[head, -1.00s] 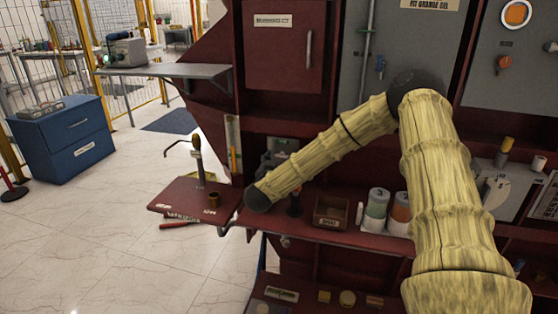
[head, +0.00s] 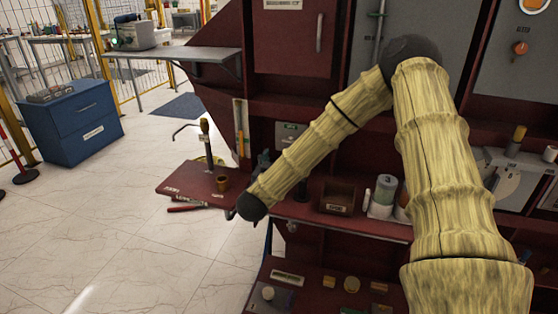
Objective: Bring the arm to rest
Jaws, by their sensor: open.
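My arm has a yellow, bamboo-like surface. Its upper part rises from the lower right to a dark elbow joint near the top. The forearm slopes down and left to a dark rounded end in front of the red workbench (head: 370,226). My gripper cannot be made out; nothing past that dark end shows clearly. The forearm holds no visible object. It covers part of the bench and cabinet behind it.
A red side shelf (head: 190,188) with an upright post (head: 206,145) and a small brown cup (head: 222,183) lies left of the forearm end. A brown bin (head: 338,197) and a pale cylinder (head: 384,191) stand on the bench. A blue cabinet (head: 70,125) stands left.

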